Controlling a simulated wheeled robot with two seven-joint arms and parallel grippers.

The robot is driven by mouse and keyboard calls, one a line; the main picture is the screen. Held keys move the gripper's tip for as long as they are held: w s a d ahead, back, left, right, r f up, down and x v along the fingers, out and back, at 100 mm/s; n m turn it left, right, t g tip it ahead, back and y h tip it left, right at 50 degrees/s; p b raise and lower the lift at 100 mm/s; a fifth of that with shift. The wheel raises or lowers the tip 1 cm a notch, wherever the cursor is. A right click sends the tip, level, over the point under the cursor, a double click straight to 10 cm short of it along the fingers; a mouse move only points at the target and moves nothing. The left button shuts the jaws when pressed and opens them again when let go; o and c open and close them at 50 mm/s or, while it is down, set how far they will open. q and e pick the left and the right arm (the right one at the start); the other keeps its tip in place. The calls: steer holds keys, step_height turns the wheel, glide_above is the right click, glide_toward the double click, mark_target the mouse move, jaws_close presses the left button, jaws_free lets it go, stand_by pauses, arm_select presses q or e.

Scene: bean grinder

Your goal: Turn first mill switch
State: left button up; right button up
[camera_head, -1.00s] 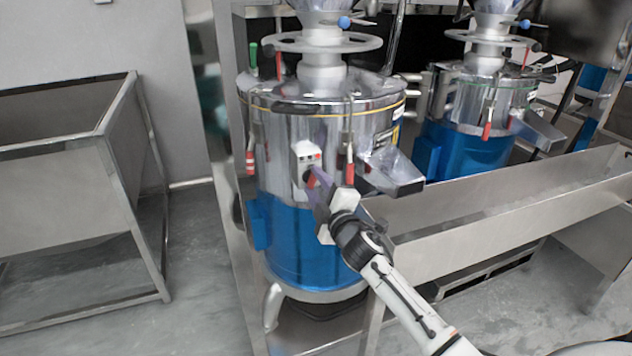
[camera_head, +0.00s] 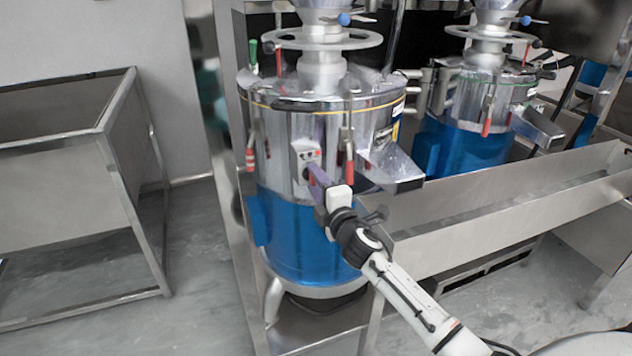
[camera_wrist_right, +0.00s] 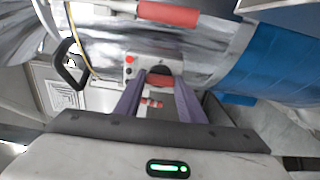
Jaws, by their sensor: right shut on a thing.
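The first mill (camera_head: 290,235) is the near steel and blue drum in the head view. Its small grey switch box (camera_head: 305,150) with red buttons is on the front, with a dark round switch knob (camera_wrist_right: 161,70) below them in the right wrist view. My right gripper (camera_head: 310,170) reaches the switch from the lower right. In the wrist view its two purple fingers (camera_wrist_right: 159,80) are on either side of the knob and shut on it. The fingers partly hide the knob in the head view. My left gripper is not in view.
A second steel and blue mill (camera_head: 470,125) stands behind to the right. A long steel trough (camera_head: 500,215) runs right of the first mill, below its spout (camera_head: 390,170). Red-handled clamps (camera_head: 349,165) flank the switch. A steel bin (camera_head: 60,190) stands left, with floor between.

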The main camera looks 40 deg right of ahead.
steer(key=o, duration=1)
steer(key=shift+o, duration=0.2)
steer(key=shift+s, duration=0.1)
steer(key=v, duration=1)
steer(key=shift+a, duration=0.1)
